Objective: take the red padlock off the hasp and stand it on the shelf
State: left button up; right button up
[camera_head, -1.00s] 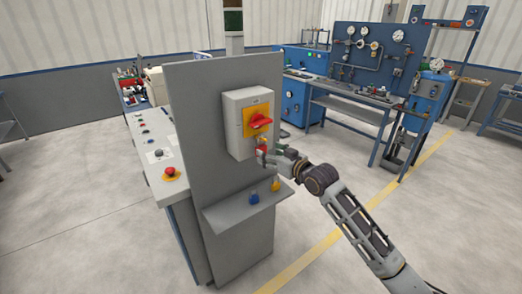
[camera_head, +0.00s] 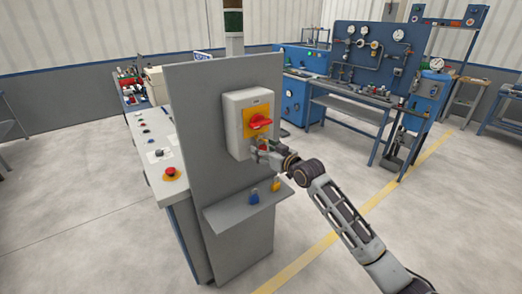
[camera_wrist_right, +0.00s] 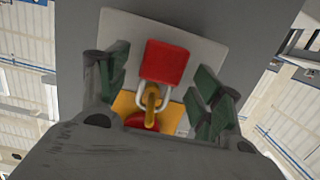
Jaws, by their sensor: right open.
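The red padlock (camera_wrist_right: 166,63) hangs by its shackle from the yellow hasp (camera_wrist_right: 151,98) in the right wrist view, which shows the scene upside down. My right gripper (camera_wrist_right: 165,88) is open, its green-padded fingers on either side of the padlock with gaps visible. In the head view my right gripper (camera_head: 259,150) is at the lower front of the switch box, largely covering the padlock. The grey shelf (camera_head: 222,217) juts from the panel below. My left gripper is not in view.
A blue padlock (camera_head: 253,196) and a yellow padlock (camera_head: 276,184) stand on the shelf, toward its middle and right. The shelf's left part is bare. The grey switch box (camera_head: 236,129) has a red rotary handle (camera_head: 260,122) just above the gripper.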

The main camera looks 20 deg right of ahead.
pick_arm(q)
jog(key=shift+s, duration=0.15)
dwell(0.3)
pick_arm(e)
jog(key=c, duration=1.1)
jog(key=shift+c, duration=0.2)
jog(key=shift+r, duration=0.1)
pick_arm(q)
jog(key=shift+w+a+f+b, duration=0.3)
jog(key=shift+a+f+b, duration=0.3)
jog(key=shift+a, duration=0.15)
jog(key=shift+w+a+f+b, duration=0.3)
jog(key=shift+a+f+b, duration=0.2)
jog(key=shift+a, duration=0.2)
pick_arm(e)
jog(key=f+v, duration=0.1)
jog(key=v, duration=1.6)
jog(key=shift+s+f, duration=0.2)
jog(key=shift+s, duration=0.25)
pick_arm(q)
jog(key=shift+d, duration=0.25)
pick_arm(e)
jog(key=shift+d, duration=0.15)
